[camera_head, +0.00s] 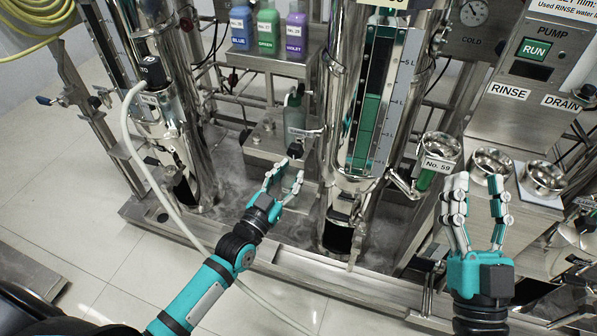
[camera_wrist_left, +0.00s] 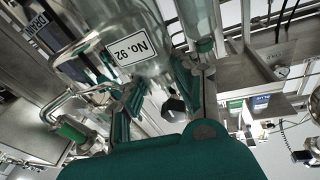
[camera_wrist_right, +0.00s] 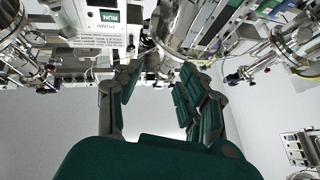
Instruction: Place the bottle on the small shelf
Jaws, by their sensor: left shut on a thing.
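A grey, see-through bottle (camera_head: 294,112) with a white label is at the middle of the head view, in front of the steel rack. In the left wrist view a clear bottle labelled No. 92 (camera_wrist_left: 128,45) looms large at the fingertips, with a black knob (camera_wrist_left: 173,105) between the fingers. My left gripper (camera_head: 286,172) is shut on the bottle; the exact contact is partly hidden. A small steel shelf (camera_head: 262,63) carries blue, green and violet bottles. My right gripper (camera_head: 479,182) is open and empty, fingers pointing up, in front of the cups.
A tall steel column with a green level gauge (camera_head: 372,100) stands just right of the left gripper. Another steel column (camera_head: 180,130) stands left. Steel cups (camera_head: 492,165) and a pump panel (camera_head: 530,70) are at right. A pale hose (camera_head: 150,185) crosses the tiled floor.

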